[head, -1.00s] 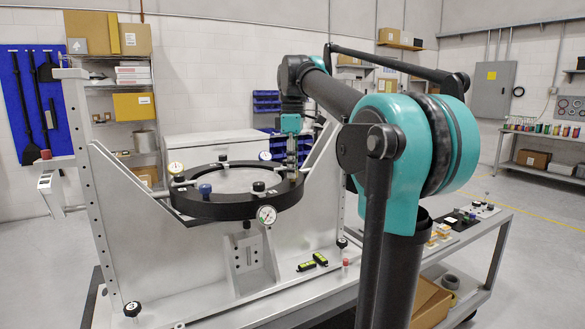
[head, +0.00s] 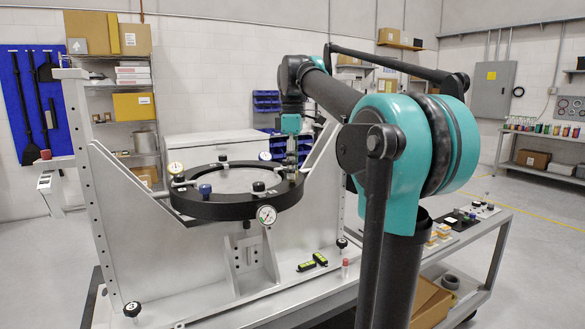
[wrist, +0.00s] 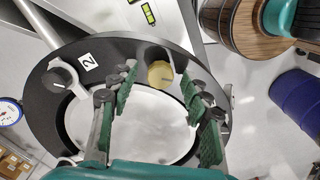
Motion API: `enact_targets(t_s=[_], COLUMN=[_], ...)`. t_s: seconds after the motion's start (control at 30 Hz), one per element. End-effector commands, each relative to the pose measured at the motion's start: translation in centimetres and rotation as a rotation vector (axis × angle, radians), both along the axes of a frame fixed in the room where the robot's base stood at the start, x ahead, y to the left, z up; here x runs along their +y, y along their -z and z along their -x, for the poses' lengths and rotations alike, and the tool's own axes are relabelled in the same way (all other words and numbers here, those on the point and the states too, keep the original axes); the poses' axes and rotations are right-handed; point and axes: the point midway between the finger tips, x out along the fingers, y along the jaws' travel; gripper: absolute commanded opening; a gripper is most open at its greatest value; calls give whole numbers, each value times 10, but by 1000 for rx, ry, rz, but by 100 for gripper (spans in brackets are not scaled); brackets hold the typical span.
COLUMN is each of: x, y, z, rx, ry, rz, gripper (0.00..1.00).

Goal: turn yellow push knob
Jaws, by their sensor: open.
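The yellow push knob (wrist: 159,73) is round and sits on the black ring (wrist: 45,103) of the mirror fixture, at its upper right part in the wrist view. My gripper (wrist: 160,88) is open, with green-padded fingers, one on each side of the knob in that view. I see no contact between fingers and knob. In the head view my gripper (head: 291,160) points down at the right side of the ring (head: 225,209), where it largely hides the knob.
A black knob (wrist: 60,79) with a number 2 label (wrist: 88,62) sits on the ring. A blue knob (head: 205,190), another black knob (head: 258,187) and a dial gauge (head: 266,214) are also around it. Grey side plates (head: 125,230) flank the ring.

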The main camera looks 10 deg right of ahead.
Motion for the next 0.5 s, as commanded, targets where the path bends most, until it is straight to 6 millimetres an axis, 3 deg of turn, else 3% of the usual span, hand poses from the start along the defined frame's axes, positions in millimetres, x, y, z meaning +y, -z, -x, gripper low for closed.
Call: enact_targets(t_s=[0.23,0.5], x=[0,0], y=[-14,-66], z=[0,0], rx=[0,0], ry=[0,0], rz=[0,0], gripper=[48,48])
